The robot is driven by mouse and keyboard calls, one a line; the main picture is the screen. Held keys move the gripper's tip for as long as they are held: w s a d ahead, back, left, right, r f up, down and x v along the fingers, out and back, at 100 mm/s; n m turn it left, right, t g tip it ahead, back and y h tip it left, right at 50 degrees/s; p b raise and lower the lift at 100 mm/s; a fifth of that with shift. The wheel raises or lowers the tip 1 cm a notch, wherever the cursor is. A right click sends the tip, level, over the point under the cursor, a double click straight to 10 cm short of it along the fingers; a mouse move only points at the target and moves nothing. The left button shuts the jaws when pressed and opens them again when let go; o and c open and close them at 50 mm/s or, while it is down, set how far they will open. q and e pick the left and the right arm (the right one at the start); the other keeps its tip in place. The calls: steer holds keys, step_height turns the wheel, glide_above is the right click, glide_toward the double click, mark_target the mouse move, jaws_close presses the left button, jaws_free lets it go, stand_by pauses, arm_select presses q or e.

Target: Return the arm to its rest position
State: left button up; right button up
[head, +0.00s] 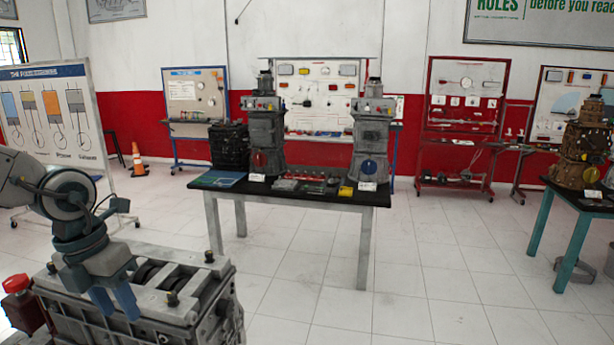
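My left arm (70,205) comes in from the left edge, bent, with its wrist hanging down. My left gripper (115,302) points down over the near end of a grey engine block (190,305) at the bottom left. Its two blue fingers stand a little apart with nothing seen between them. I cannot tell whether the fingertips touch the block. My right gripper is not in view.
A red knob (16,284) stands left of the block. A black-topped table (330,195) with two engine models is ahead. A teal-legged table (575,235) stands at the right. An orange cone (138,160) is near the left board (55,115). The tiled floor between is clear.

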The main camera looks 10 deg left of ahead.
arm_select(q)
steer(key=w+d+f+n+t+h, duration=0.4)
steer(key=w+f+n+t+h, duration=0.3)
steer(key=n+t, duration=0.25)
steer(key=s+a+f+n+t+y, duration=0.2)
steer(key=a+f+n+y, duration=0.3)
steer(key=n, duration=0.3)
steer(key=s+a+f+n+t+y, duration=0.2)
steer(key=f+n+t+y, duration=0.15)
steer(key=f+n, duration=0.35)
steer(key=s+d+f+n+g+y, duration=0.2)
steer(key=s+f+n+g+y, duration=0.1)
steer(key=s+f+n+g, duration=0.45)
steer(key=s+d+f+n+g+h, duration=0.2)
steer(key=s+d+f+n+g, duration=0.25)
steer(key=s+d+f, duration=0.65)
steer(key=a+f+g+b, duration=0.1)
steer(key=a+f+b, duration=0.25)
steer(key=f, duration=2.55)
steer(key=s+a+f+b, duration=0.1)
steer(key=s+f, duration=0.8)
steer(key=f, duration=0.3)
steer(key=s+a+f+g+b, duration=0.1)
steer(key=s+f+b, duration=0.1)
steer(key=s+f, duration=0.8)
step_height(320, 180, down, 3)
steer(key=shift+s+a+r+g, duration=0.1)
steer(key=shift+s+a+g, duration=0.1)
steer(key=shift+s+g, duration=0.1)
